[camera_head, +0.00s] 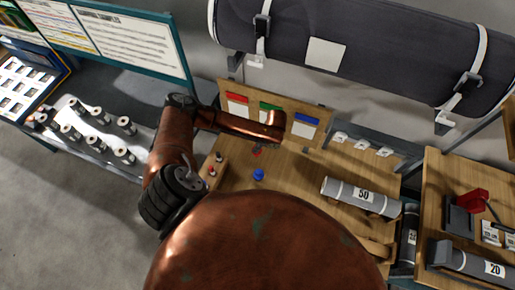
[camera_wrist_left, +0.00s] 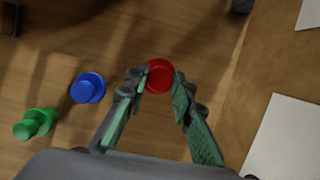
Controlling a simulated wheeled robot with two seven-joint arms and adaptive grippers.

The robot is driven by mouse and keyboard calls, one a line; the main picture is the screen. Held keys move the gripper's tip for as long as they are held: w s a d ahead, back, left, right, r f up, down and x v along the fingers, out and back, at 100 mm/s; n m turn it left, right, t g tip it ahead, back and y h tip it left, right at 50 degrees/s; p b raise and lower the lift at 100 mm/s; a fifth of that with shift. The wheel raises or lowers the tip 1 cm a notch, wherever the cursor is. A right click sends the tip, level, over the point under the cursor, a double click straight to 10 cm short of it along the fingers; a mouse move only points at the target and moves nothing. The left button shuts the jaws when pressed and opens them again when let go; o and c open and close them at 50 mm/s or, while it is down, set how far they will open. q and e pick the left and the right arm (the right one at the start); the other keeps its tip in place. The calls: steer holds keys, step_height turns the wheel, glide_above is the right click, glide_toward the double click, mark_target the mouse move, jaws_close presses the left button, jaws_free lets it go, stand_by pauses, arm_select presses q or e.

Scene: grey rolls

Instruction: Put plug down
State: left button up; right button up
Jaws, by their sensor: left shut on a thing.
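The red plug (camera_wrist_left: 158,75) is between the fingertips of my left gripper (camera_wrist_left: 157,84), which is shut on it; in the head view it shows as a small red spot (camera_head: 257,151) below my left arm. It is low over the wooden bench; I cannot tell whether it touches the wood. A blue plug (camera_wrist_left: 88,88) stands on the wood to its left, also in the head view (camera_head: 258,175). A green plug (camera_wrist_left: 35,123) is farther left in the wrist view. In the head view my left arm hides most of the gripper. My right gripper is not in view.
A wooden panel (camera_head: 265,105) with red, green and blue-topped cards stands behind the bench. A grey roll marked 50 (camera_head: 361,195) lies to the right. Several small grey rolls (camera_head: 94,130) stand on a tray at left. A large dark roll (camera_head: 365,50) hangs at the back.

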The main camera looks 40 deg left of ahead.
arm_select(q)
steer(key=shift+w+a+f+p, duration=0.15)
steer(key=shift+f+p, duration=0.3)
steer(key=shift+f, duration=1.35)
steer(key=o, duration=0.9)
steer(key=b+v, duration=0.1)
steer(key=v, duration=1.1)
steer(key=shift+b, duration=0.4)
